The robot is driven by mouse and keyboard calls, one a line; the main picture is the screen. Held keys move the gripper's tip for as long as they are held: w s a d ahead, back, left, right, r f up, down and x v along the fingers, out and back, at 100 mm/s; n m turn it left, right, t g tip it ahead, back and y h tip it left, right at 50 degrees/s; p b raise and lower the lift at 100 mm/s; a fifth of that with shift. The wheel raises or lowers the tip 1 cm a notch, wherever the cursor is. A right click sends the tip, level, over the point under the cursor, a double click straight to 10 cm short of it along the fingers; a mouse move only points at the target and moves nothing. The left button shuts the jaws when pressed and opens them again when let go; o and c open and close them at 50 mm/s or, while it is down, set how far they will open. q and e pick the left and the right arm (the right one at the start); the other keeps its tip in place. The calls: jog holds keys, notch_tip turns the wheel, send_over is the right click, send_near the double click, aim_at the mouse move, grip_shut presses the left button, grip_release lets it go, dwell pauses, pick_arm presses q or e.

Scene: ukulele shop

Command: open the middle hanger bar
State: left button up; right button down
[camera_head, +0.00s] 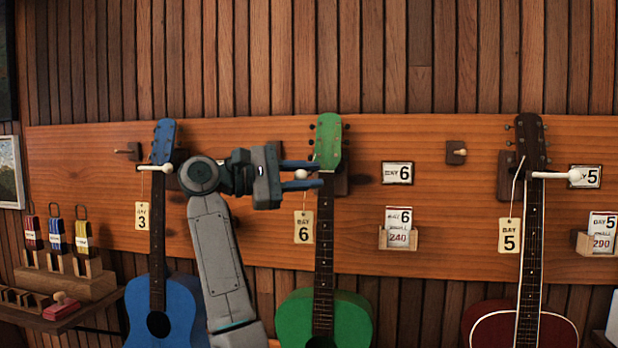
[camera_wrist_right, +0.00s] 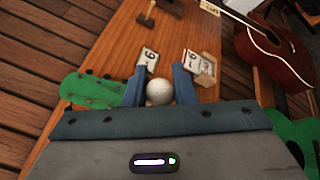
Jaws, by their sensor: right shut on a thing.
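The middle hanger bar (camera_head: 313,174) is pale with a white ball at one end, beside the neck of the green ukulele (camera_head: 323,318) on the wall board. My right gripper (camera_head: 302,174) comes in from the left, its two blue fingers above and below the ball. The right wrist view shows the white ball (camera_wrist_right: 159,93) between the fingers, which are shut on it. The green headstock (camera_wrist_right: 92,92) is to the left there. Part of the bar is hidden by the gripper and the neck. My left gripper is not in view.
A blue ukulele (camera_head: 166,310) hangs at left, a dark red one (camera_head: 519,325) at right, each with a pale bar across its neck. Price tags (camera_head: 303,228) hang nearby. A shelf (camera_head: 60,310) stands at lower left.

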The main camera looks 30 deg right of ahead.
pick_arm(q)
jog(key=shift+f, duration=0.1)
pick_arm(e)
jog(key=shift+a+f, duration=0.2)
jog(key=shift+f, duration=0.35)
jog(key=c, duration=1.6)
grip_release()
jog(key=o, duration=0.3)
jog(key=shift+a+r, duration=0.1)
jog(key=shift+a, duration=0.1)
jog(key=shift+o, duration=0.6)
jog(key=shift+s+a+r, duration=0.15)
jog(key=shift+a+r, duration=0.15)
jog(key=shift+d, duration=0.2)
jog(key=shift+a, duration=0.25)
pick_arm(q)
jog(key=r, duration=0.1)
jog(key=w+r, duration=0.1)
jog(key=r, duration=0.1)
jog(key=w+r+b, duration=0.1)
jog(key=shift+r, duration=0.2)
pick_arm(e)
jog(key=v, duration=1)
jog(key=shift+w+a, duration=0.2)
